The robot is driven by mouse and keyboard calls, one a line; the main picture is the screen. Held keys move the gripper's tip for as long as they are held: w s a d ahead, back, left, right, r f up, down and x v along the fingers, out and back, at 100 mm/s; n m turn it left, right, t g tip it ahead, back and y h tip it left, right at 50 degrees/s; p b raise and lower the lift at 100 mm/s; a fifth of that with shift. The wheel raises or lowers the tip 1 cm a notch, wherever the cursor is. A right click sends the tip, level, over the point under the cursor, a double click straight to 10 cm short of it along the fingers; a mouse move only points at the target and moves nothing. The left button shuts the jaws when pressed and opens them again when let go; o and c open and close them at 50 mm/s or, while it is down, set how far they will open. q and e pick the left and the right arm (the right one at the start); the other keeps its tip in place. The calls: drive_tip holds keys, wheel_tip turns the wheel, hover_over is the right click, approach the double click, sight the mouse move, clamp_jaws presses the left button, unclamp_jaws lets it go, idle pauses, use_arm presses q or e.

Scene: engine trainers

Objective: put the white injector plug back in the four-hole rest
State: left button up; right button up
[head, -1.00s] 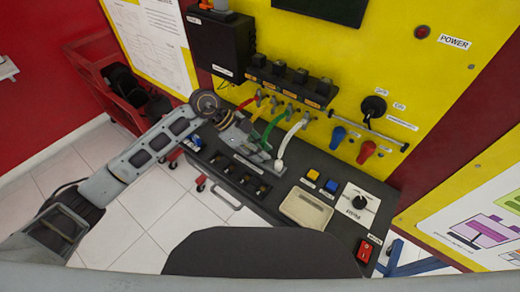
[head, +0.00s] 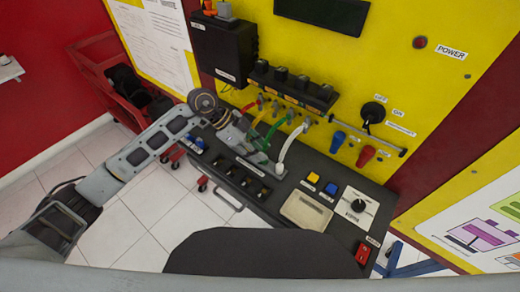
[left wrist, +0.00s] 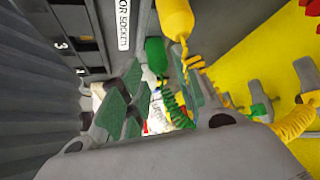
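The white plug's cable (head: 291,142) arches from the yellow panel down to the dark desk. Its lower end is beside my left fingertips, and the plug body is hard to make out. My left gripper (head: 266,158) is low over the desk by the green cable (head: 273,133). In the left wrist view its fingers (left wrist: 155,92) stand apart, with a green plug (left wrist: 154,54) beyond the gap and a yellow plug (left wrist: 175,17) farther up. I cannot clearly make out the four-hole rest; the gripper may hide part of it. My right gripper is out of view.
A row of dark numbered sockets (head: 248,181) lies on the near side of the gripper, beside a label strip. Black blocks on a shelf (head: 291,86) hang above the cables. A cream tray (head: 306,210), buttons and a white dial plate (head: 354,207) lie to the right.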

use_arm(q)
drive_tip(key=shift+a+r+p, duration=0.25)
drive_tip(key=shift+r+p, duration=0.05)
drive_tip(key=shift+r, duration=0.15)
drive_tip(key=shift+a+r+p, duration=0.25)
drive_tip(key=shift+r+p, duration=0.05)
drive_tip(key=shift+p, duration=0.05)
drive_tip(key=shift+w+a+r+p, duration=0.1)
drive_tip(key=shift+a+r+p, duration=0.2)
drive_tip(key=shift+r+p, duration=0.2)
drive_tip(key=shift+r, duration=0.25)
drive_tip(key=shift+a+r+p, duration=0.1)
drive_tip(key=shift+r+p, duration=0.7)
drive_tip(key=shift+p, duration=0.25)
drive_tip(key=shift+o, duration=0.4)
drive_tip(key=o, duration=0.5)
drive_tip(key=shift+v, duration=5.95)
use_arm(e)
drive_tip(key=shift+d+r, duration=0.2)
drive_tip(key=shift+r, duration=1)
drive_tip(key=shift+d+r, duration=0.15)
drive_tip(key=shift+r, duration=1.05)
